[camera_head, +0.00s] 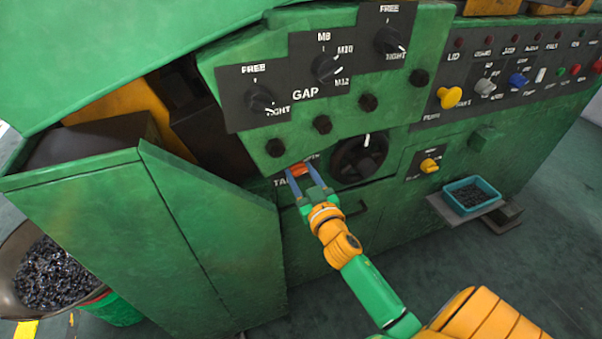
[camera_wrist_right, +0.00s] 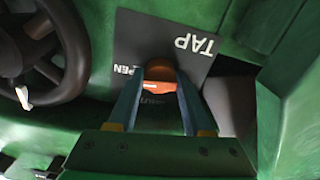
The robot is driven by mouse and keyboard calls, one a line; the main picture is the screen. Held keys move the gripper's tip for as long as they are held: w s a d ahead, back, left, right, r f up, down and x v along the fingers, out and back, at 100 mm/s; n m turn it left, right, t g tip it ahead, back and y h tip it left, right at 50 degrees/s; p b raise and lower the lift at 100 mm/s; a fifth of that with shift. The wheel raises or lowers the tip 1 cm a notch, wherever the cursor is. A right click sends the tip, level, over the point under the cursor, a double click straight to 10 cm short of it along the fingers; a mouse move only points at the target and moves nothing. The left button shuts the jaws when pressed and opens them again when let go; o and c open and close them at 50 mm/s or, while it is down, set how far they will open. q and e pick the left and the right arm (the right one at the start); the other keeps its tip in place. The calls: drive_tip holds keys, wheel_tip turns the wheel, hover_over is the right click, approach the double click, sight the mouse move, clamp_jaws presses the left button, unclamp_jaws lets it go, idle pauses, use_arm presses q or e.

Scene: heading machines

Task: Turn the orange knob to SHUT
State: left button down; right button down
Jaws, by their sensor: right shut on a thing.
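The orange knob (camera_head: 299,169) sits on a dark plate marked TAP, low on the green machine's front. In the right wrist view the knob (camera_wrist_right: 159,70) shows between two blue fingers, with a bright orange-red face. My right gripper (camera_head: 304,175) is shut on it, one finger on each side. I cannot tell exactly which mark the knob points to. My left gripper is not in view.
A black handwheel (camera_head: 360,158) is just right of the knob. Black GAP dials (camera_head: 327,68) and several dark bolts are above. A yellow knob (camera_head: 430,165) and a teal tray (camera_head: 470,193) are farther right. A green cabinet (camera_head: 150,230) stands left of my gripper.

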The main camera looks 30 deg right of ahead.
drive_tip(key=n+p, duration=0.1)
drive_tip(key=n, duration=0.3)
drive_tip(key=shift+r, duration=0.1)
drive_tip(key=n, duration=0.7)
drive_tip(key=shift+n+p, duration=0.3)
drive_tip(key=shift+p, duration=0.1)
drive_tip(key=shift+n, duration=2.2)
drive_tip(key=shift+c, duration=1.6)
unclamp_jaws()
